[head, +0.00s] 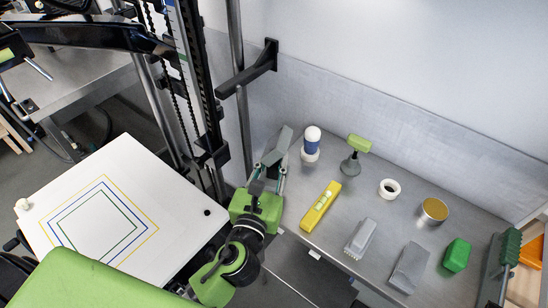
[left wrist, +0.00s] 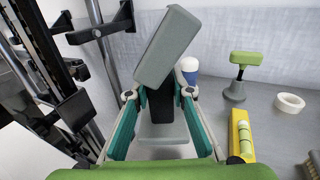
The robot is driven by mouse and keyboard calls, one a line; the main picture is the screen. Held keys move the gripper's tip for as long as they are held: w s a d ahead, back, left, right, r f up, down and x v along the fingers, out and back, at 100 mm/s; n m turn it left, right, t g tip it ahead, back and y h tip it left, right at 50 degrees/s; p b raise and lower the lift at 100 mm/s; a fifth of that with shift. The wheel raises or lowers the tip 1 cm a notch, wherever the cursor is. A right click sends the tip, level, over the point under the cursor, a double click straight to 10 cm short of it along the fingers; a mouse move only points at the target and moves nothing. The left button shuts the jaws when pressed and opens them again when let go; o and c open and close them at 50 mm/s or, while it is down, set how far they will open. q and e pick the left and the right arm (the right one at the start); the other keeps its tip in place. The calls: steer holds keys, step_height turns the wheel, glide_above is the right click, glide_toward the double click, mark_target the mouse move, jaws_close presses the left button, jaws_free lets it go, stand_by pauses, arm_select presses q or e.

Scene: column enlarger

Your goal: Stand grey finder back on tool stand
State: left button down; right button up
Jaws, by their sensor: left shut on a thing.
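The grey finder (left wrist: 165,48) has a slanted grey head, a black stem and a flat grey base (left wrist: 163,134). It also shows in the head view (head: 284,140), tilted. My left gripper (left wrist: 158,98) is shut on its stem, with teal fingers on either side; it also shows in the head view (head: 270,170) near the left edge of the grey metal tool stand top (head: 330,233). The finder's base is mostly hidden by the gripper in the head view. My right gripper is not in view.
On the stand are a white-blue bottle (head: 311,142), a green-headed finder (head: 355,154), a yellow level (head: 320,206), a white ring (head: 390,188), a tin (head: 433,211), a brush (head: 360,237), a grey block (head: 409,266) and a green block (head: 456,254). The enlarger column (head: 194,80) and white baseboard (head: 125,160) are left.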

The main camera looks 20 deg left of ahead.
mark_target(274, 179)
arm_select(q)
steer(key=shift+s+f+b, duration=0.15)
steer(key=shift+f+b, duration=0.4)
steer(key=shift+f, duration=0.15)
step_height(274, 179, down, 4)
steer(key=b, duration=0.3)
stand_by(0.5)
steer(key=shift+p, duration=0.4)
steer(key=shift+f+b, duration=0.6)
steer(key=shift+f, duration=0.05)
stand_by(0.9)
